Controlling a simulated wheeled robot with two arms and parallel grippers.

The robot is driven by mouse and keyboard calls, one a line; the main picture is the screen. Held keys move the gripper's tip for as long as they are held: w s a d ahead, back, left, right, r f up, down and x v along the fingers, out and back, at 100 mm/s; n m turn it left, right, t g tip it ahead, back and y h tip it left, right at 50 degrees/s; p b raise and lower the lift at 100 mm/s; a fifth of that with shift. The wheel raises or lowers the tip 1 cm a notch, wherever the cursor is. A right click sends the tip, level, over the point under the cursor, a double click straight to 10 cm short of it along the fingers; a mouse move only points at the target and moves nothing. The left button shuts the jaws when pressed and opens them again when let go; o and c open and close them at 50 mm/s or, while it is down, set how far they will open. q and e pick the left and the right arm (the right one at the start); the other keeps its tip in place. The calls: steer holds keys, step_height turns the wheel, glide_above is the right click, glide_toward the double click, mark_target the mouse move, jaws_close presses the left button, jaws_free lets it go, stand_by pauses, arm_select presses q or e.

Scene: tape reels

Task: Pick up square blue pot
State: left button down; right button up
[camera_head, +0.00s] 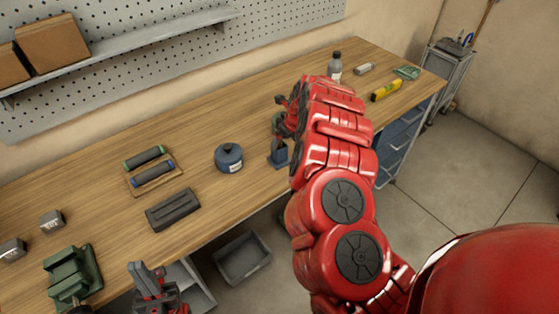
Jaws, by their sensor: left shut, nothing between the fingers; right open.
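A small square blue pot (278,159) stands near the front edge of the wooden workbench, partly hidden by my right arm and gripper. My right gripper (281,132) is open, just above and behind the pot in the picture; I cannot tell whether it touches it. My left gripper (148,275) is shut and empty, low in the picture in front of the bench edge, away from the pot.
On the workbench (120,220) are a black block (173,209), two rollers on a wooden tray (153,182), a green vise (72,276) and small metal weights (51,220). A grey bin (243,257) sits below.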

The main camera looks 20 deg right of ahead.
mark_target(282, 148)
steer(key=shift+b+x, duration=0.65)
steer(key=shift+x, duration=0.5)
steer(key=shift+f, duration=0.25)
steer(key=shift+p+x, duration=0.45)
steer(key=shift+x, duration=1.3)
steer(key=shift+w+a+f, duration=0.1)
steer(key=shift+w+f, duration=0.15)
steer(key=shift+f, duration=0.2)
jaws_close()
